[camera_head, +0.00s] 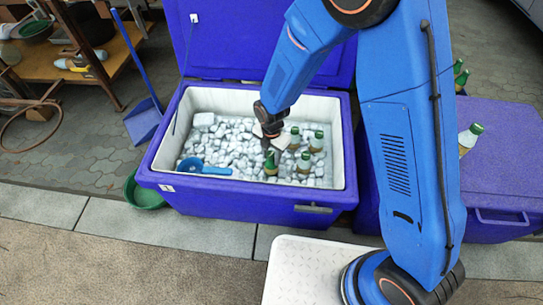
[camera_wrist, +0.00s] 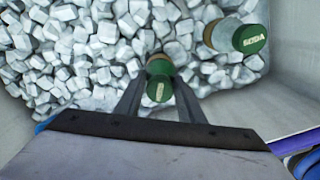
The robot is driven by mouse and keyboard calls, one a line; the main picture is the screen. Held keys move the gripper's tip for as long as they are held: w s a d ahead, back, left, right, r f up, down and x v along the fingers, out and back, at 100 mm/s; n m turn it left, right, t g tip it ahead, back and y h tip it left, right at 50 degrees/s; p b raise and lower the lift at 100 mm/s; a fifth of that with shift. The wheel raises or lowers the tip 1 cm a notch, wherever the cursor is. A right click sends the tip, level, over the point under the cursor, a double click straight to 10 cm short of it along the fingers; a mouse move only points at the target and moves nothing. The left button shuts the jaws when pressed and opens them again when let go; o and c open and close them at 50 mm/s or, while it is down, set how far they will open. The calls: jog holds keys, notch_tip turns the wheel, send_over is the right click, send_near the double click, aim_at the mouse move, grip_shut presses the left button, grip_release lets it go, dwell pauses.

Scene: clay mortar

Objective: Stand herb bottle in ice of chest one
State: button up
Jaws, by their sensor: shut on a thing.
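Chest one is the open blue chest (camera_head: 245,207), with a white inner lining and a bed of ice (camera_head: 225,145). My gripper (camera_head: 268,148) points down into it and is shut on a green-capped bottle (camera_head: 270,165), taken as the herb bottle. The wrist view shows this bottle (camera_wrist: 159,82) between my fingers (camera_wrist: 158,98), its lower end at the ice. How deep it sits is hard to tell, and its cap lettering is too small to read. A bottle with SODA on its green cap (camera_wrist: 245,38) stands in the ice to its right.
Several green-capped bottles (camera_head: 316,141) stand in the ice right of my gripper. A blue scoop (camera_head: 200,167) lies at the ice's front left. A closed blue chest (camera_head: 505,160) with bottles on it stands right. A green bowl (camera_head: 146,194) sits at left.

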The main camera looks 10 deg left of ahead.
jog(key=shift+f, duration=0.5)
dwell(0.3)
jog(key=o, duration=1.6)
jog(key=shift+r, duration=13.5)
